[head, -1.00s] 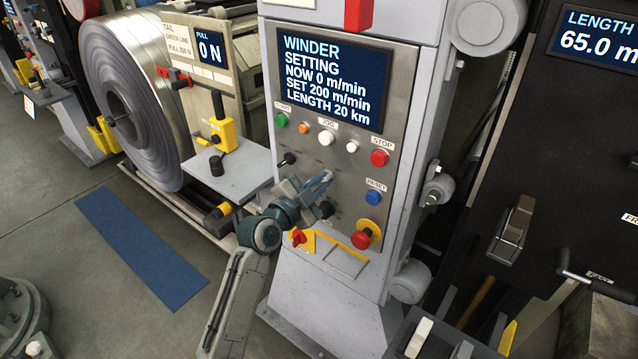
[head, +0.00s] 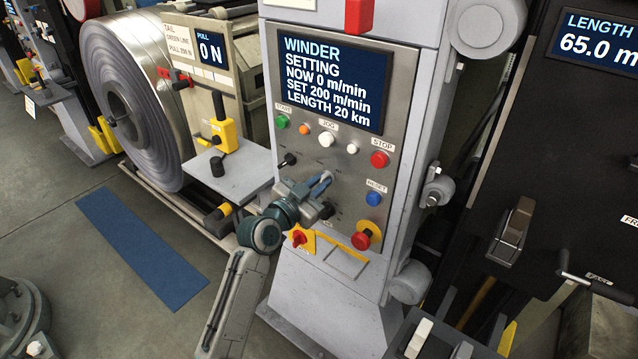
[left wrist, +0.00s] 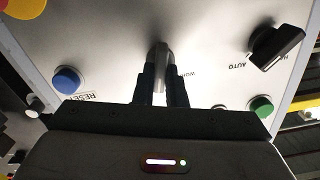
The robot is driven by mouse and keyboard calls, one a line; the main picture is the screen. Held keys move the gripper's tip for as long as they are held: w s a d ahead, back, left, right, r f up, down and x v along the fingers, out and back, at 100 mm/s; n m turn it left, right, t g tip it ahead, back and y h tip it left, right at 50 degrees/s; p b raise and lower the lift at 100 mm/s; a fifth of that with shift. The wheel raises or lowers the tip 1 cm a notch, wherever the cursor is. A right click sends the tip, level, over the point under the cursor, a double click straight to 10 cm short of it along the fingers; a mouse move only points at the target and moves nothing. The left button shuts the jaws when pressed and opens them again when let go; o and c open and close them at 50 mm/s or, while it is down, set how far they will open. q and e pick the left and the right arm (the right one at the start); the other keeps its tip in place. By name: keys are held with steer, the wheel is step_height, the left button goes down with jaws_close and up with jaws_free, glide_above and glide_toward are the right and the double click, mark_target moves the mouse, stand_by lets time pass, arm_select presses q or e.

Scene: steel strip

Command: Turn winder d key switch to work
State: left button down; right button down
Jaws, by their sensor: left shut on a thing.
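The winder panel (head: 400,150) faces me, with a screen (head: 331,80) reading WINDER SETTING, NOW 0 m/min. My left gripper (head: 322,186) is at the middle of the panel, below the button row, and covers the key switch in the head view. In the left wrist view my left gripper (left wrist: 160,82) is shut on the upright grey key (left wrist: 161,52) of that switch. A label that seems to read WORK (left wrist: 189,75) is partly hidden beside the right finger. Which position the key points to I cannot tell. My right gripper is not in view.
A black selector knob (left wrist: 277,48) marked AUTO is close beside the key. A blue reset button (head: 373,198), a red emergency stop (head: 362,240) and a red switch on a yellow plate (head: 299,237) are nearby. A steel coil (head: 130,105) stands at the left.

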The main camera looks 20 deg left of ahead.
arm_select(q)
steer(key=n+p, duration=0.1)
steer(key=n, duration=0.4)
steer(key=shift+a+r+n+p, duration=0.1)
steer(key=shift+n+p, duration=0.2)
steer(key=shift+p, duration=0.05)
steer(key=shift+w+a+n+p, duration=0.1)
steer(key=shift+n+p, duration=1.2)
steer(key=shift+n, duration=2.1)
steer(key=c, duration=1.5)
jaws_free()
steer(key=shift+f, duration=0.2)
